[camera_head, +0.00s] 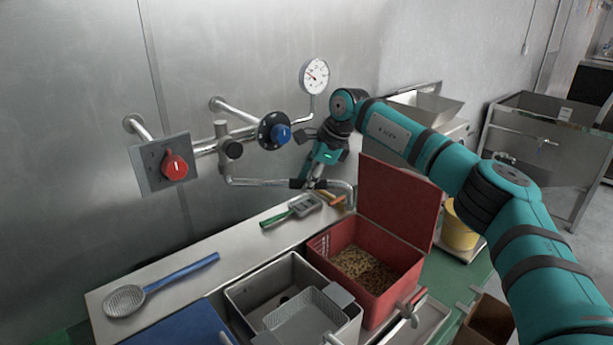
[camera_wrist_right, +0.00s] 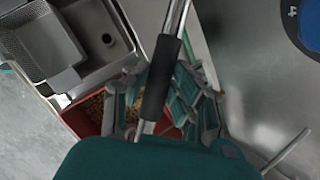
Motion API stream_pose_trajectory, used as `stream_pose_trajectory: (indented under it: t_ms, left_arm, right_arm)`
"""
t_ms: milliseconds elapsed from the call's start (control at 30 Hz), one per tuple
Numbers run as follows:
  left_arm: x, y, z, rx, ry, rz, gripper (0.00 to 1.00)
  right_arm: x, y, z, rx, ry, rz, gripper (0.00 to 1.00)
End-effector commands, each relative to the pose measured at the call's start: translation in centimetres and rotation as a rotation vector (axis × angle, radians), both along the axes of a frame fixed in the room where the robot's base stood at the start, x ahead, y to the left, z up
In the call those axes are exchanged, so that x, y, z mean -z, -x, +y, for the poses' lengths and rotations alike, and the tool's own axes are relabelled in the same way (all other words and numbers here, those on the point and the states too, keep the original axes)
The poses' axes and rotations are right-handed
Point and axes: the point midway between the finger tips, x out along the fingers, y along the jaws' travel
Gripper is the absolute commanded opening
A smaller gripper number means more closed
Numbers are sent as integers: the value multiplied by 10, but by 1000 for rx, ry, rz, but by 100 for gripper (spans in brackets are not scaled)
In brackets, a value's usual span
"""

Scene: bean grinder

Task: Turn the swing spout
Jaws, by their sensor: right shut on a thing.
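The swing spout (camera_head: 262,182) is a thin metal pipe running level from the wall pipework, with its free end bending downward at the right. It has a black sleeve (camera_wrist_right: 158,80) along its length. My right gripper (camera_head: 307,181) comes down from above and is shut on the spout near the sleeve. The spout's end is over the counter, left of the red bin's raised lid. My left gripper is not in view.
A red knob (camera_head: 176,167), a blue knob (camera_head: 281,133) and a gauge (camera_head: 314,76) are near the spout. Below are a red bin (camera_head: 328,262) of beans, a grey basin (camera_head: 240,296), a green-handled tool (camera_head: 291,211) and a blue-handled strainer (camera_head: 160,286).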

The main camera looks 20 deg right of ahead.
Motion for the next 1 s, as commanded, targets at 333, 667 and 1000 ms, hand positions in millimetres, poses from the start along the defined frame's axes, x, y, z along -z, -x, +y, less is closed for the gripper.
stream_pose_trajectory:
  t_ms: [333,667,1000]
  left_arm:
    - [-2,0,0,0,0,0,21]
    - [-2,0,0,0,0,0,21]
    - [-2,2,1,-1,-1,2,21]
  right_arm:
    - [0,-2,0,-16,1,-1,0]
    - [0,-2,0,-15,0,-1,47]
    - [-6,-1,-2,-13,1,-2,47]
